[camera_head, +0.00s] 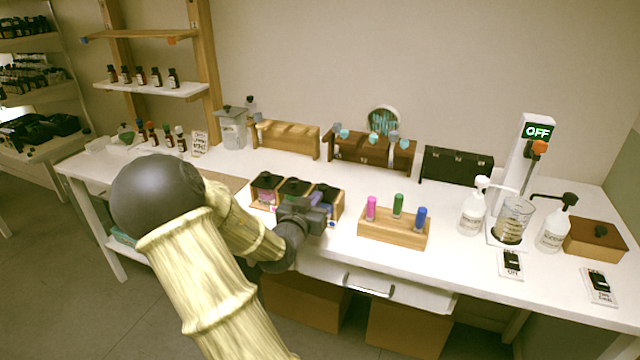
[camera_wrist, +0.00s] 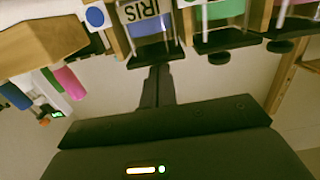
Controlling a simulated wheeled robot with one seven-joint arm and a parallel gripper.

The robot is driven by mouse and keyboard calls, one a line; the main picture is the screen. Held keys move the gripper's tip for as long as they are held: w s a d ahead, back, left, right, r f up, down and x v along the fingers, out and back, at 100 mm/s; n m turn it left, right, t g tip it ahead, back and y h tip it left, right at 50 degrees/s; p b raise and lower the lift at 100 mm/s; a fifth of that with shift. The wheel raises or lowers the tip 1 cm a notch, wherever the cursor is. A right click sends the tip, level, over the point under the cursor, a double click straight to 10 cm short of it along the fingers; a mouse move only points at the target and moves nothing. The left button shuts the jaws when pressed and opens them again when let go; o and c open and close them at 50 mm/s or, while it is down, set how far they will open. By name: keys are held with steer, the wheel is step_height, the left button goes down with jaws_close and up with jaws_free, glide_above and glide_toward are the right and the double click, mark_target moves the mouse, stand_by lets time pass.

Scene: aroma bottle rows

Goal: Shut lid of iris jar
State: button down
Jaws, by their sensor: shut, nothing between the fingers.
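The iris jar (camera_wrist: 150,22), with blue contents and a label reading IRIS, stands at one end of a wooden rack (camera_head: 338,212); the wrist view shows it upside down. Its dark lid (camera_wrist: 154,52) lies across the jar's mouth; I cannot tell whether it is fully seated. In the head view the rightmost jar's dark lid (camera_head: 328,191) shows just behind my gripper (camera_head: 316,208). Contact is unclear.
A green jar (camera_wrist: 226,12) and a pink jar (camera_head: 266,195) share the rack, with dark lids on top. A wooden block (camera_head: 392,232) with pink, green and blue vials stands to the right. A drawer handle (camera_head: 369,286) sticks out below the table edge.

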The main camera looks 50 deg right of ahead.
steer(key=v, duration=0.9)
steer(key=shift+a+f, duration=0.15)
stand_by(0.4)
